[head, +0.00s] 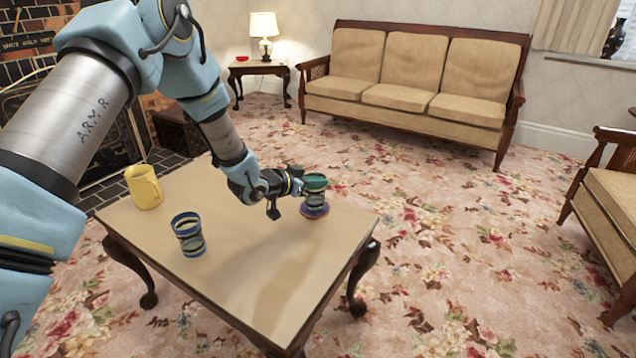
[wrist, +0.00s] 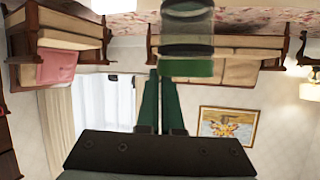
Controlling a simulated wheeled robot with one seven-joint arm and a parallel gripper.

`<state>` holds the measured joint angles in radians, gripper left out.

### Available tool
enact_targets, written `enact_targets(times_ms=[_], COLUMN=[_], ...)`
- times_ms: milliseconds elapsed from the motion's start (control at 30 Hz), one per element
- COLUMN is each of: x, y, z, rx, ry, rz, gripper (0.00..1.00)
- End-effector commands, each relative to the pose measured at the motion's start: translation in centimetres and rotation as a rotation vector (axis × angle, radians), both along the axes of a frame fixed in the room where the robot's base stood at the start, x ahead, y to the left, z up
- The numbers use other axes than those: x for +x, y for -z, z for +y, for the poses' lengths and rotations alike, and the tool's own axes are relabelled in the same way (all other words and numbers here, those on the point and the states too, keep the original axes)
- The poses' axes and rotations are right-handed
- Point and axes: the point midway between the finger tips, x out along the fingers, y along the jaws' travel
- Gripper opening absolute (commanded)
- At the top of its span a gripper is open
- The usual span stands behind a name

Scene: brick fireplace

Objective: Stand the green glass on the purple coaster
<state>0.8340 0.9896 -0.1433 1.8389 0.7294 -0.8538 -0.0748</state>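The green glass (head: 315,186), banded green and dark, is upright at the far right corner of the low table. The purple coaster (head: 316,211) is directly beneath it; the base appears to meet the coaster, though a small gap is hard to rule out. My gripper (head: 297,184) reaches the glass from the left. In the wrist view, which is upside down, my gripper's fingers (wrist: 161,82) are close together at one side of the glass (wrist: 188,45), one outside its edge and one partly hidden by it. They look shut on its wall.
A blue-rimmed striped glass (head: 188,235) stands at the table's near left, and a yellow mug (head: 143,187) at its far left. The wooden table (head: 260,280) is bare in the middle and front. A sofa (head: 410,85) stands well behind.

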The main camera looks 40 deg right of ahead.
Motion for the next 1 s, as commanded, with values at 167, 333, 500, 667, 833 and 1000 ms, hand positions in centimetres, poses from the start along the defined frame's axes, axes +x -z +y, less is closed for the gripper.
enact_targets(times_ms=[167, 333, 500, 667, 833, 1000], x=[0.0, 0.0, 0.0, 0.0, 0.0, 0.0], y=[0.0, 0.2, 0.2, 0.2, -0.2, -1.3], z=[0.0, 0.0, 0.0, 0.0, 0.3, 2.7], rx=[-0.001, 0.001, 0.001, 0.001, 0.001, 0.002], ry=[0.000, 0.000, 0.000, 0.000, 0.000, -0.002], rz=[0.000, 0.000, 0.000, 0.000, 0.000, -0.001], gripper=[0.00, 0.15, 0.33, 0.33, 0.33, 0.33])
